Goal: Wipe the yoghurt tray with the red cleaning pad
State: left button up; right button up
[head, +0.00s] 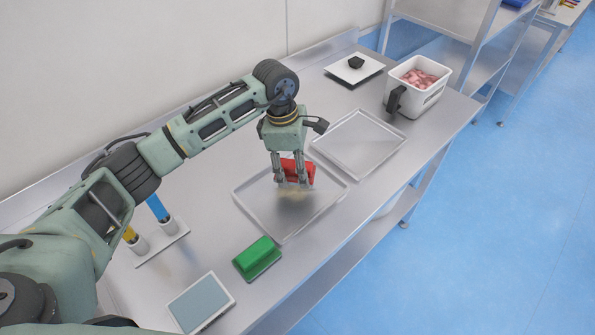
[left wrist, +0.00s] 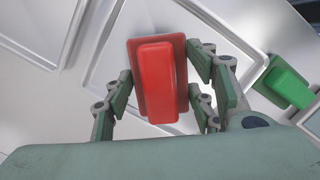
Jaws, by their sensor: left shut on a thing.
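My left gripper (head: 292,181) is shut on the red cleaning pad (head: 297,169). It holds the pad over a shallow metal tray (head: 248,198) with a pale yellowish smear (head: 294,196) on its floor. I cannot tell whether the pad touches the tray. In the left wrist view the red pad (left wrist: 157,80) sits between the fingers of the left gripper (left wrist: 160,88), with the tray behind it. A second, clean-looking metal tray (head: 358,142) lies further back. No label shows which is the yoghurt tray. My right gripper does not show.
A green pad (head: 257,257) and a grey-topped flat block (head: 201,303) lie at the near end. A white holder (head: 160,247) has blue and yellow handled tools. At the far end are a white tub (head: 424,100) of pink pieces and a scale-like plate (head: 353,73) with a dark item.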

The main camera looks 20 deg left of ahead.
pick_arm(q)
jog(key=shift+w+r+p, duration=0.1)
jog(key=shift+r+p, duration=0.2)
jog(key=shift+r, duration=0.95)
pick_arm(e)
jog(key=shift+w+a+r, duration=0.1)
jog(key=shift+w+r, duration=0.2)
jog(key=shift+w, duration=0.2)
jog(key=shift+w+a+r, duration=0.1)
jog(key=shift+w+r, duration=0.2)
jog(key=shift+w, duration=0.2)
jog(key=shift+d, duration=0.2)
pick_arm(q)
jog(key=shift+a, duration=0.1)
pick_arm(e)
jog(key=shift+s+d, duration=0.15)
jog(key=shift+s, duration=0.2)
